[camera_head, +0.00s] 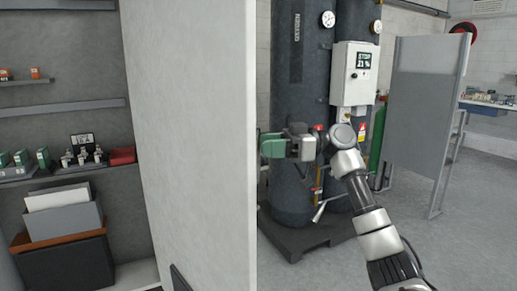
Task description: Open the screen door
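The gap between the fingers is not clear, so I cannot tell open from shut. My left gripper is not in view.
Left of the panel are shelves (60,108) with small items and a grey bin (62,222). Behind my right gripper stand dark tanks (298,80) with a white control box (355,75). A grey partition (425,105) stands at right. Floor is clear at lower right.

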